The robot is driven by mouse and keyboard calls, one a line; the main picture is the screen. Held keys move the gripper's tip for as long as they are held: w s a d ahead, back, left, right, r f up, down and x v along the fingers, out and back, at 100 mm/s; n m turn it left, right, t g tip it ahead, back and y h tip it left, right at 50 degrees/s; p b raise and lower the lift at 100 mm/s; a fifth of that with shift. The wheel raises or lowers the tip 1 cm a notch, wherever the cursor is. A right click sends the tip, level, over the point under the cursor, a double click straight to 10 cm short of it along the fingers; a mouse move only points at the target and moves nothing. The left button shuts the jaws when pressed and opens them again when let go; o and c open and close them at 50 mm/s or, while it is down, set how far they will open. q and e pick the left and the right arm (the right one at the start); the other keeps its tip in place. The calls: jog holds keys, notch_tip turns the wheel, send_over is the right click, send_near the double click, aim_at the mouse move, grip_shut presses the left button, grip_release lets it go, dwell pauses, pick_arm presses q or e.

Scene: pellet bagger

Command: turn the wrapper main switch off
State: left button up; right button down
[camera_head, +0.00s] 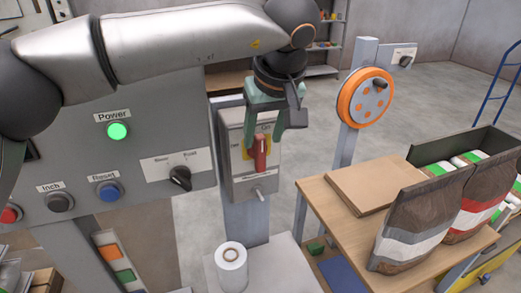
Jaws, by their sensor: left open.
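The main switch is a red rotary handle (260,153) on a yellow plate, set on a grey switch box (232,158) on a post. The handle stands about upright. "On" shows at its upper right, and a mark at its left is too small to read surely. My left gripper (277,128) comes down from above in front of the box. Its green fingers are open, one each side of the handle's upper part. I cannot tell whether they touch it. My right gripper is not in view.
A grey control panel (75,165) with a lit green Power button (117,131) stands left of the box. A white roll (231,262) stands below. At right, a wooden table (318,196) holds cardboard sheets (372,183) and filled bags (408,225). An orange wheel (365,97) stands behind.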

aim_at(262, 143)
pick_arm(q)
jog(key=x, duration=0.5)
jog(key=shift+f, duration=0.1)
grip_shut()
dwell(0.3)
